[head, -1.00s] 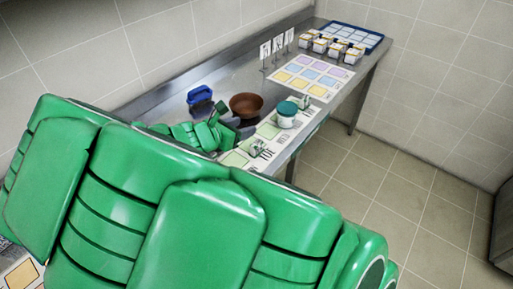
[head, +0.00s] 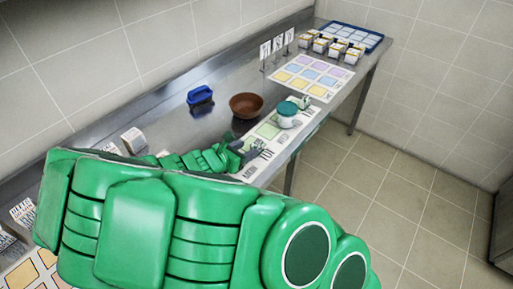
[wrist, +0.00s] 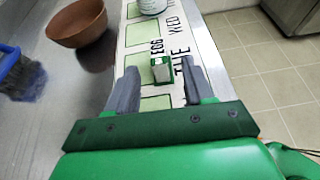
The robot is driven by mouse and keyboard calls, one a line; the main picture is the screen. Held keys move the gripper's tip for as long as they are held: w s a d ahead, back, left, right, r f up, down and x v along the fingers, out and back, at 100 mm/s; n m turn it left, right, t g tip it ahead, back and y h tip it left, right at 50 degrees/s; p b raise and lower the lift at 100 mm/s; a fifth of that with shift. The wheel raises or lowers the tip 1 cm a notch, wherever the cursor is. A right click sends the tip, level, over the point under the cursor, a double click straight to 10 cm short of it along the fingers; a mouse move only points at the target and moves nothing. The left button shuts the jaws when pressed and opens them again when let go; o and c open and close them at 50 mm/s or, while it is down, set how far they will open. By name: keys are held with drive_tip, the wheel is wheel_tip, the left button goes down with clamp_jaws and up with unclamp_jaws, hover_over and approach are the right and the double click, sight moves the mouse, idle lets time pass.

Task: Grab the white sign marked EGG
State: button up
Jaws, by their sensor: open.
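My gripper (wrist: 157,88) is open and empty, low over the near part of the long printed mat; in the head view it is at the mat's left edge (head: 246,148). In the wrist view a small white-and-green block (wrist: 160,68) stands just ahead between the fingers, apart from them. The letters EGG show just beyond it; I cannot tell whether they are on the mat or on a sign. Three white signs on thin stands (head: 265,50) (head: 277,44) (head: 289,37) stand farther back by the wall, their lettering too small to read.
A teal-lidded jar (head: 287,114) stands farther along the mat (head: 268,130). A brown bowl (head: 246,105) and a blue brush (head: 200,96) lie left of it. Beyond are a coloured grid sheet (head: 310,78), several small boxes (head: 337,48) and a blue tray (head: 350,32). The counter's right edge is close.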

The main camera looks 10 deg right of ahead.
sight(252, 148)
drive_tip(key=shift+f+x, duration=0.25)
drive_tip(key=shift+x, duration=2.9)
clamp_jaws()
